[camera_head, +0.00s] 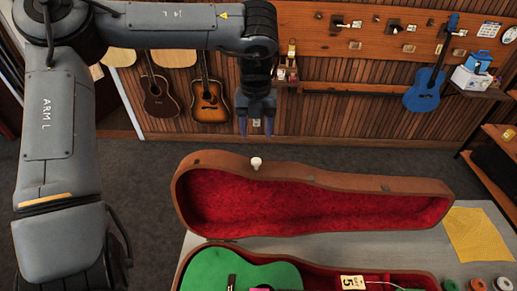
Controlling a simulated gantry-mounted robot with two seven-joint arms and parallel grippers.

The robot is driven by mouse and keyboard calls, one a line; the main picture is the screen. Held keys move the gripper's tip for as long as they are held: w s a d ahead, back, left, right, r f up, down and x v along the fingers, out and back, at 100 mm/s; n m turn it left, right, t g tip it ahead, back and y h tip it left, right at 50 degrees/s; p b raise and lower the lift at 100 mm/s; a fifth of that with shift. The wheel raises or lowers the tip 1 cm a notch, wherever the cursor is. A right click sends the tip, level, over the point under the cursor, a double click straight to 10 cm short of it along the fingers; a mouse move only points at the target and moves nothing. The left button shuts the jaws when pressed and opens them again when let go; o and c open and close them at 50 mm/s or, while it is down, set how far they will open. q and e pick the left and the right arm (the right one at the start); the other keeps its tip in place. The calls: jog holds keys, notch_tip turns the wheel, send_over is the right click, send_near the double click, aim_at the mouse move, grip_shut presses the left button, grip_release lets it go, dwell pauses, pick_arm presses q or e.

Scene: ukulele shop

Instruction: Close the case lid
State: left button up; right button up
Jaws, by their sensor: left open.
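The instrument case is open on a grey table. Its brown lid (310,205) with red plush lining stands raised at the back, its inside facing me. A small white knob (256,163) shows at the lid's upper edge. In the case's lower part (318,272) lies a green ukulele (240,272), cut off by the bottom of the picture. My left gripper (256,127) hangs pointing down, open and empty, above and apart from the lid's top edge in the picture. My right gripper is not in view.
A yellow cloth (478,234) lies on the table (405,247) at the right, near several small round items. Guitars, including a blue one (426,88), hang on the wooden wall behind. Shelves stand at the right.

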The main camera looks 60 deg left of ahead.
aim_at(256, 160)
pick_arm(q)
notch_tip(256, 160, down, 10)
jog(key=shift+s+d+f+p, duration=0.1)
jog(key=shift+d+p, duration=0.05)
jog(key=shift+p, duration=0.55)
grip_shut()
